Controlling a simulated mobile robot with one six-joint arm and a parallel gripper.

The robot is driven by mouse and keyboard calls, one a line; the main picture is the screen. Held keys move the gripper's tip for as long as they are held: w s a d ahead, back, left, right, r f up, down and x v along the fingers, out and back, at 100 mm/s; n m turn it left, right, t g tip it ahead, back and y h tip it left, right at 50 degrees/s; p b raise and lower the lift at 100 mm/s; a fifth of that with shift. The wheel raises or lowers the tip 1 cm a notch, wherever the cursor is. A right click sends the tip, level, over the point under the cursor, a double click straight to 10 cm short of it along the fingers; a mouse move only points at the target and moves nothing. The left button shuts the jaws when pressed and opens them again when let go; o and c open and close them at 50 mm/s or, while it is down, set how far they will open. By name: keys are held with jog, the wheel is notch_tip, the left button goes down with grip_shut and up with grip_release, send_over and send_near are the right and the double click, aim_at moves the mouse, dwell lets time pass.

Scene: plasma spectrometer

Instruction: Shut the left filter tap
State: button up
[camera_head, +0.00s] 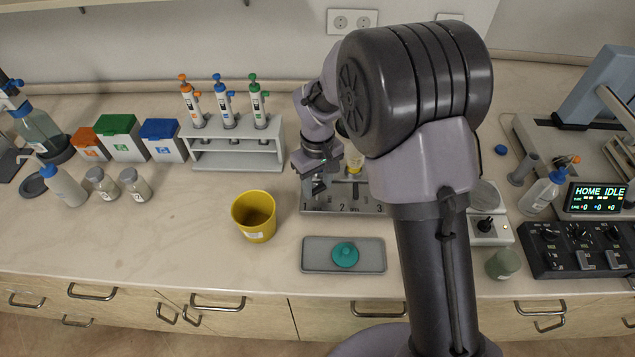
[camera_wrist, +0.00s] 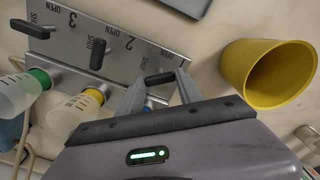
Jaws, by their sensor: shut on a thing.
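The filter panel (camera_wrist: 118,62) is a grey plate with black tap handles and OPEN and SHUT marks, numbered 1, 2 and 3 in the head view (camera_head: 350,204). My gripper (camera_wrist: 161,82) is at the left tap's handle (camera_wrist: 159,77), shut on it with a finger on either side. That handle lies roughly across the wrist picture. The middle tap's handle (camera_wrist: 98,54) is turned more lengthwise; the right tap's handle (camera_wrist: 30,28) lies across. In the head view my gripper (camera_head: 318,186) is over the panel's left end, and my arm hides part of the panel.
A yellow cup (camera_head: 255,215) stands left of the panel, close to my gripper. A grey tray (camera_head: 315,256) with a teal lid (camera_head: 345,254) lies in front. Bottles with green (camera_wrist: 38,78) and yellow collars (camera_wrist: 94,96) sit behind the panel. A pipette rack (camera_head: 232,150) stands at the back left.

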aim_at(317, 188)
jog(key=m, duration=0.3)
jog(key=shift+w+m, duration=0.1)
jog(key=shift+m, duration=0.2)
jog(key=shift+m+b, duration=0.3)
jog(key=shift+m, duration=1.4)
jog(key=shift+r, duration=0.1)
jog(key=o, duration=1.4)
notch_tip(317, 188, up, 17)
jog(key=p, duration=0.5)
jog(key=shift+r, duration=0.15)
